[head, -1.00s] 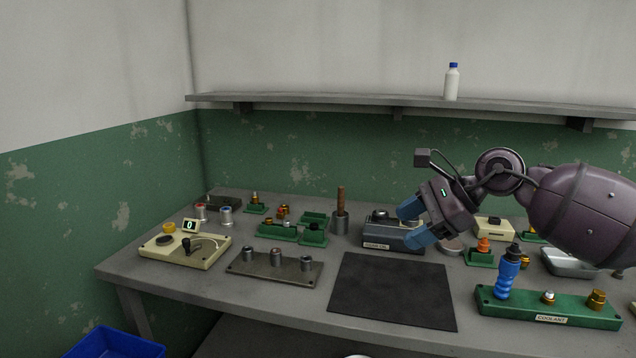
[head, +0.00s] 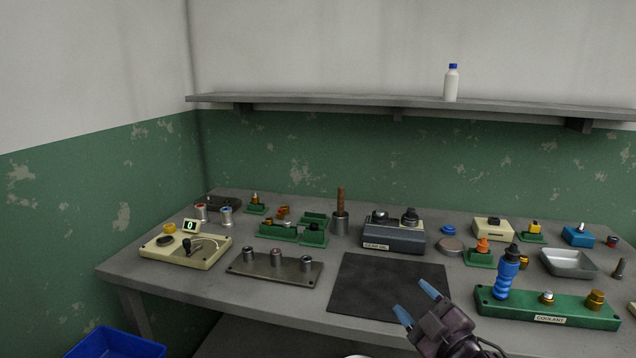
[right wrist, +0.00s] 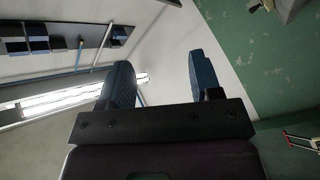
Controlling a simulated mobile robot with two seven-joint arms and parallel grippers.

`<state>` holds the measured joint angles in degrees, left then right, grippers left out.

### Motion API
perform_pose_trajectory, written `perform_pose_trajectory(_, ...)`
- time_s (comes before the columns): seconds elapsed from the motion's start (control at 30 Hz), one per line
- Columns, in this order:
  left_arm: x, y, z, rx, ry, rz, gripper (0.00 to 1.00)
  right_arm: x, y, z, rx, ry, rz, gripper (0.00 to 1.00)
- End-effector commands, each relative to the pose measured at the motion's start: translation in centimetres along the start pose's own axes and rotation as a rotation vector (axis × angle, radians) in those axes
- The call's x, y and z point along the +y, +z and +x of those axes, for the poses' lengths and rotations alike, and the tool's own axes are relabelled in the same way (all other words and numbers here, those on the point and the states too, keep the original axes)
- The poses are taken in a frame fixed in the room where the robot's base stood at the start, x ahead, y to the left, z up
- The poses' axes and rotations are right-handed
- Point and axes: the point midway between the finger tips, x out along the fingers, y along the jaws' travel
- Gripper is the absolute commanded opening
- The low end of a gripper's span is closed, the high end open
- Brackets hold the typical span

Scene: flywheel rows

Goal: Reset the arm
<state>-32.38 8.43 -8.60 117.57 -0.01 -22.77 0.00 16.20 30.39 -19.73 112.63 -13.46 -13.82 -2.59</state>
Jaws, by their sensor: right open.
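My right gripper (head: 418,302) is at the bottom of the head view, over the front right corner of the dark mat (head: 385,285). Its two blue fingers are apart, with nothing between them. In the right wrist view the open fingers (right wrist: 160,85) show against the wall and a ceiling light, with no object between them. My left gripper is in neither view.
The grey gear oil box (head: 393,236) is behind the mat. A plate with pegs (head: 275,268) lies left. A blue bin (head: 115,344) is below the table's left end.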

Motion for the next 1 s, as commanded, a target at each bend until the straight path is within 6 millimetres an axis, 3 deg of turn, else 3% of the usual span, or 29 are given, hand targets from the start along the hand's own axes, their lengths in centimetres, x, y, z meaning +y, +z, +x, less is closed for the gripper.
perform_pose_trajectory(0.2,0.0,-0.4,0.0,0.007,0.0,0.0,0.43,-5.3,5.9,-7.1,-0.263,-0.012,0.341,0.58)
perform_pose_trajectory(0.4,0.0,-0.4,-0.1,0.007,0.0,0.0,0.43,-9.6,9.5,-14.4,-0.45,0.002,0.548,0.58)
perform_pose_trajectory(0.8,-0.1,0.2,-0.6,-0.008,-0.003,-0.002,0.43,-17.0,13.0,-29.8,-0.773,0.062,0.752,0.58)
perform_pose_trajectory(1.0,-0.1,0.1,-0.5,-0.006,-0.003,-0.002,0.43,-18.8,13.1,-33.6,-0.847,0.056,0.773,0.58)
